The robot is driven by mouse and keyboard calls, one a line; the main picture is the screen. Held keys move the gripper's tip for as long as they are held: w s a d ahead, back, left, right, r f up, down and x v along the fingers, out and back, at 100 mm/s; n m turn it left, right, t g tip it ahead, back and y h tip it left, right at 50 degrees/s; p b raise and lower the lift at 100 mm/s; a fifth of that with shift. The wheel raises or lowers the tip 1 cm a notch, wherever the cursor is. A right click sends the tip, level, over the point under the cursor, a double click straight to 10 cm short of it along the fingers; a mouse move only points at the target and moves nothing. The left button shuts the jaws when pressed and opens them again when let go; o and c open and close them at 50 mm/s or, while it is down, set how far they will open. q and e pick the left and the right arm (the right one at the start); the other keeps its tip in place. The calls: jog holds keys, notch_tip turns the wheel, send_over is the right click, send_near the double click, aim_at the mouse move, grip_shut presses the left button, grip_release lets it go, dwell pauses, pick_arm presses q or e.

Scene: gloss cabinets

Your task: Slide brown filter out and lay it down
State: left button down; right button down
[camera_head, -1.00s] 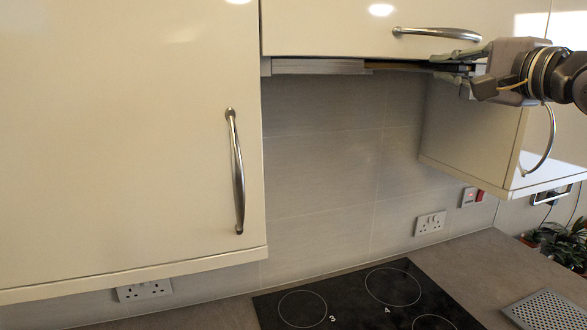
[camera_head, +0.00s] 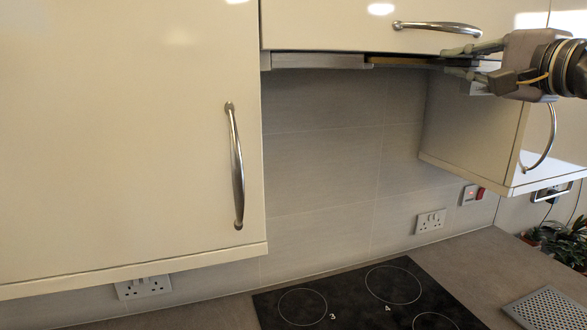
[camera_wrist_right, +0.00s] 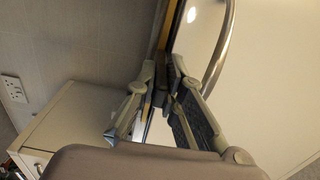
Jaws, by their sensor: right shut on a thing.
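The brown filter (camera_head: 405,61) shows as a thin yellow-brown strip, seen edge-on, under the hood cabinet above the hob. A brown strip also shows at the top of the right wrist view (camera_wrist_right: 168,25). My right gripper (camera_head: 452,60) is at the right end of this strip, just below the cabinet door. It is shut on the filter's edge; its fingers (camera_wrist_right: 163,78) hide most of the contact in the right wrist view. Most of the filter's face is hidden from both cameras. My left gripper is not in view.
The cabinet door's metal handle (camera_head: 438,29) is close above my right gripper. A wall cabinet (camera_head: 475,135) stands at the right, below my arm. A grey perforated panel (camera_head: 550,310) lies on the counter, right of the black hob (camera_head: 365,300). Bare counter lies between them.

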jog(key=shift+b+v, duration=0.6)
jog(key=shift+v, duration=1.2)
jog(key=b, duration=0.3)
send_near(475, 64)
jog(key=shift+v, duration=3.15)
jog(key=v, duration=0.6)
jog(key=shift+b, duration=0.35)
jog(key=shift+d, duration=0.15)
notch_tip(475, 64, down, 12)
jog(key=b, duration=1.1)
